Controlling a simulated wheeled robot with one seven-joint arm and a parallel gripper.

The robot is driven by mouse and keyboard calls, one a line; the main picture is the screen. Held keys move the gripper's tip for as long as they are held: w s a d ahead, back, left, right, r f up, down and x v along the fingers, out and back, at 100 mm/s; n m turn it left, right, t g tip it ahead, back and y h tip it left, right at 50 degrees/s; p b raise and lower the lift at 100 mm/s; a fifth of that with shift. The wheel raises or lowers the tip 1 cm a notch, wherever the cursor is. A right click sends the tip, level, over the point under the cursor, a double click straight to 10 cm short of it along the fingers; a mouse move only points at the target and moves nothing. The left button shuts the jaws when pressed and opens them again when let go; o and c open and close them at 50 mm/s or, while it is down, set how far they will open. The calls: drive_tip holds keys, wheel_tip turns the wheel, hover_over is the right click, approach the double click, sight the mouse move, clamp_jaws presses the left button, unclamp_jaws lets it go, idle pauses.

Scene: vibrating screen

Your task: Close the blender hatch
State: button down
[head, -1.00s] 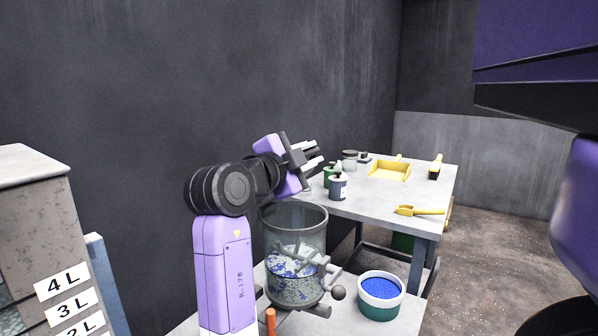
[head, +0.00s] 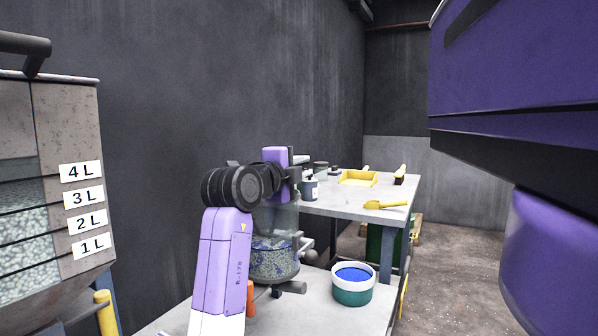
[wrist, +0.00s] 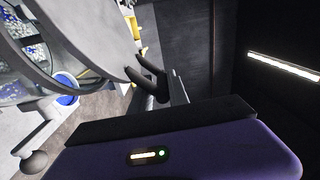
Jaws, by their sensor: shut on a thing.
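The blender (head: 275,262) is a clear drum with blue and white granules, on the near table behind my arm. In the wrist view its rim and granules (wrist: 12,58) show at the left. The hatch (wrist: 105,35) looks like a broad grey disc in the upper left of the wrist view, standing away from the drum's mouth at an angle I cannot tell exactly. My gripper (wrist: 149,78) is shut on the hatch's edge; the exact contact is partly hidden. In the head view my wrist hides most of the hatch and the fingers.
A tub of blue granules (head: 352,283) stands right of the blender. Behind is a table (head: 345,208) with a yellow dustpan (head: 358,178), yellow scoop (head: 385,205) and jars. A marked hopper (head: 60,130) is at the left; a dark wall rises behind my arm.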

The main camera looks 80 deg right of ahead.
drive_tip(key=shift+w+a, duration=0.1)
drive_tip(key=shift+w, duration=0.2)
drive_tip(key=c, duration=1.4)
unclamp_jaws()
drive_tip(key=shift+s, duration=0.1)
drive_tip(key=p+v, duration=0.1)
drive_tip(key=v, duration=0.6)
drive_tip(key=shift+a, duration=0.4)
